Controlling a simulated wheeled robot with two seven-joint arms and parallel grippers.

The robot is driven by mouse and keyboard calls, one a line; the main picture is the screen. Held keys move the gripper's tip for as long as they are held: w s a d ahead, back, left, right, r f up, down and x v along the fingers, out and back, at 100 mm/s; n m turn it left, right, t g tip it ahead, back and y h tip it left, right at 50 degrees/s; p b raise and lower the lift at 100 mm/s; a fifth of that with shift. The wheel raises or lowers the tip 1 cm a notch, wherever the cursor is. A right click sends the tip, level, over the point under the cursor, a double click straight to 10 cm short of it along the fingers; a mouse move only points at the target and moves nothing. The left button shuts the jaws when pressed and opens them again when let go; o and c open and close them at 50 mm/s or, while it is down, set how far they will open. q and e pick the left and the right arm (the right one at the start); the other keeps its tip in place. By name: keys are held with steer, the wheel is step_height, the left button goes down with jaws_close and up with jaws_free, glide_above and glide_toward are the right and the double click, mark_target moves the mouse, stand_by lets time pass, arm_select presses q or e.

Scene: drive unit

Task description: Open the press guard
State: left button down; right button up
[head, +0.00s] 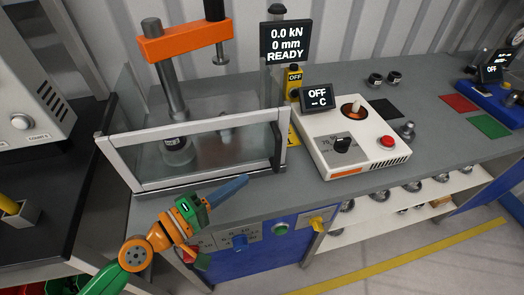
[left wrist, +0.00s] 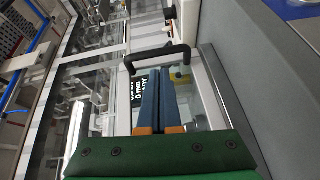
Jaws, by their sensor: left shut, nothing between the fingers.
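The press guard (head: 200,128) is a clear panel in a light grey frame, standing upright across the front of the press (head: 172,90). Its black handle (head: 276,148) is at the panel's right end. My left gripper (head: 244,180) is in front of the guard's lower right part, a little left of and below the handle. Its blue fingers are together with nothing between them. In the left wrist view the fingers (left wrist: 158,74) point towards the black handle (left wrist: 157,57), which appears just beyond their tips. I cannot tell whether they touch the guard.
A display (head: 286,42) behind the press reads 0.0 kN, 0 mm, READY. A white control box (head: 350,150) with a dial and red button stands right of the guard. The bench's blue front panel (head: 262,250) has coloured controls below my gripper.

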arm_select(q)
steer(key=w+d+r+n+p, duration=0.1)
steer(key=w+d+p, duration=0.2)
steer(key=w+d, duration=0.2)
steer(key=w, duration=0.3)
steer(key=shift+w+d+n+t+p, duration=0.15)
steer(key=shift+w+n+t+p, duration=0.15)
steer(key=shift+t, duration=0.1)
steer(key=shift+s, duration=0.1)
